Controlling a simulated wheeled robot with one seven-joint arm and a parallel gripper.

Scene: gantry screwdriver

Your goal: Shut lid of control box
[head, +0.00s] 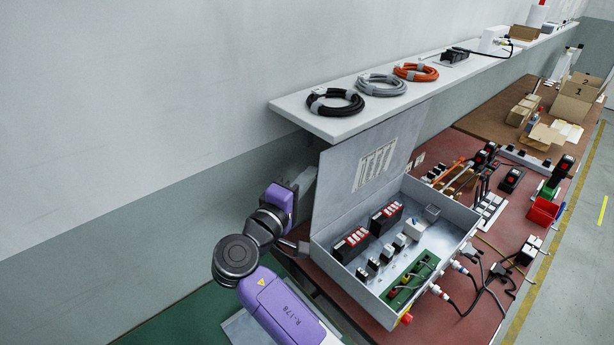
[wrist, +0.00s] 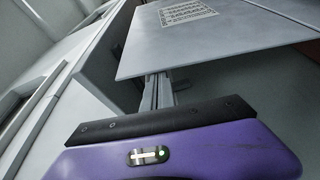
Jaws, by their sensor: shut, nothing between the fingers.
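The control box (head: 354,285) is an open grey metal case on the red-brown bench, with black and red modules and a green board inside. Its lid (head: 340,190) stands up, tilted back, with a printed label on its inner face. In the wrist view the lid (wrist: 215,50) is a grey panel across the top. My gripper (wrist: 158,82) is shut and empty, its grey fingers close to the lid's lower edge in that view; I cannot tell if they touch. In the head view my purple arm reaches to the lid's left side, and the fingertips are not clear there.
A white shelf (head: 300,112) on the wall runs behind the lid, holding black, grey and orange cable coils. Cables and plugs (head: 462,292) come from the box's right side. Tools and red bins (head: 542,211) lie further along the bench.

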